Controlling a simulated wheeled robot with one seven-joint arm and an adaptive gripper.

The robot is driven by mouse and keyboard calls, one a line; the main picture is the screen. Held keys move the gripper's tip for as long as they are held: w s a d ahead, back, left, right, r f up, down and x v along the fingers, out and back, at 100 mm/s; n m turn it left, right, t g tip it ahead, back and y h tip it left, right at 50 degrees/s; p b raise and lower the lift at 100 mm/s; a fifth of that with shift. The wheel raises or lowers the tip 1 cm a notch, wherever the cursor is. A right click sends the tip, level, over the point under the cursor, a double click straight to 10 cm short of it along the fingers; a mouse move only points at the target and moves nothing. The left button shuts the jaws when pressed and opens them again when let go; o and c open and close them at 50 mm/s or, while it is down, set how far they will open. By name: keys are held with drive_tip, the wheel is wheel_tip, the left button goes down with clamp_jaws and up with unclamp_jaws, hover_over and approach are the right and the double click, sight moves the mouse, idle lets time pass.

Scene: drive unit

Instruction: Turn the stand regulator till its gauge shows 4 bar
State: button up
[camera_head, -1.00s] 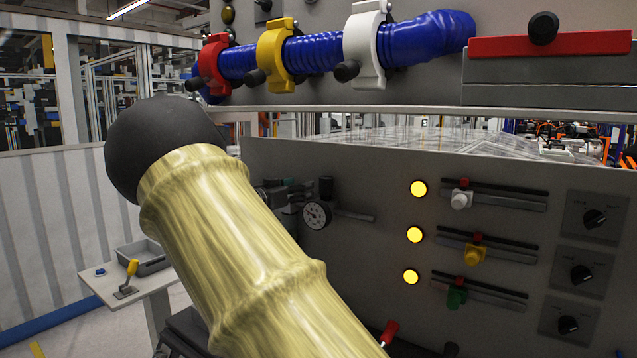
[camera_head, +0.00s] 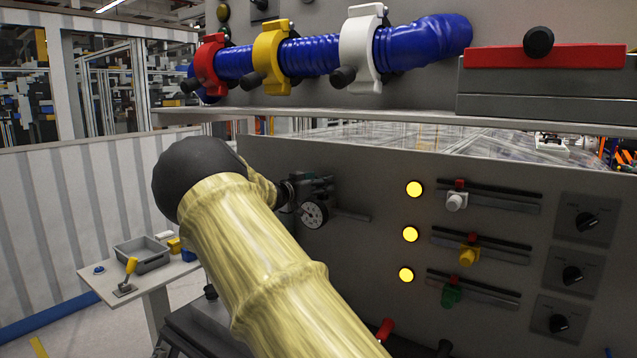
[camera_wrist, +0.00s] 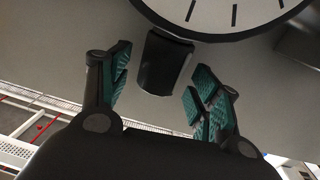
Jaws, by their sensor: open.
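The stand regulator's round white gauge (camera_head: 314,213) sits on the grey panel, just right of my arm's end. In the wrist view part of its dial (camera_wrist: 225,12) shows at the top edge, with black tick marks; no needle or figures show there. The reading is too small to tell in the head view. The regulator's black knob (camera_wrist: 165,62) juts out beside the dial. My gripper (camera_wrist: 158,78) is open, with one green-padded finger on each side of the knob and gaps visible. In the head view my gripper (camera_head: 303,188) is a dark shape merging with the regulator.
Right of the gauge are lit yellow lamps (camera_head: 410,234), sliders (camera_head: 468,256) and rotary switches (camera_head: 572,275). Above runs a shelf with a blue hose (camera_head: 310,55) in coloured clamps. A side table (camera_head: 150,285) with a grey tray (camera_head: 142,254) stands at left.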

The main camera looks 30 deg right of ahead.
drive_tip(key=shift+c, duration=0.3)
drive_tip(key=c, duration=1)
drive_tip(key=shift+r+g+p, duration=0.15)
drive_tip(key=shift+g+p, duration=0.35)
drive_tip(key=shift+p, duration=0.25)
drive_tip(key=shift+w+m+g+h+p, duration=0.15)
drive_tip(key=shift+m+g+h+p, duration=0.15)
drive_tip(key=shift+m+g+p, duration=0.55)
drive_tip(key=shift+g+p, duration=0.3)
drive_tip(key=shift+g, duration=0.05)
drive_tip(key=shift+w+f+m+g+p, duration=0.15)
drive_tip(key=shift+m+g+p, duration=0.1)
drive_tip(key=shift+m+g, duration=0.65)
drive_tip(key=shift+w+f+m+g+p, duration=0.1)
drive_tip(key=shift+m+g+p, duration=0.15)
drive_tip(key=shift+m+g, duration=0.6)
drive_tip(key=shift+w+g, duration=0.1)
drive_tip(key=shift+g, duration=0.65)
drive_tip(key=shift+r+m+g, duration=0.1)
drive_tip(key=shift+m+g, duration=0.3)
drive_tip(key=shift+g, duration=0.2)
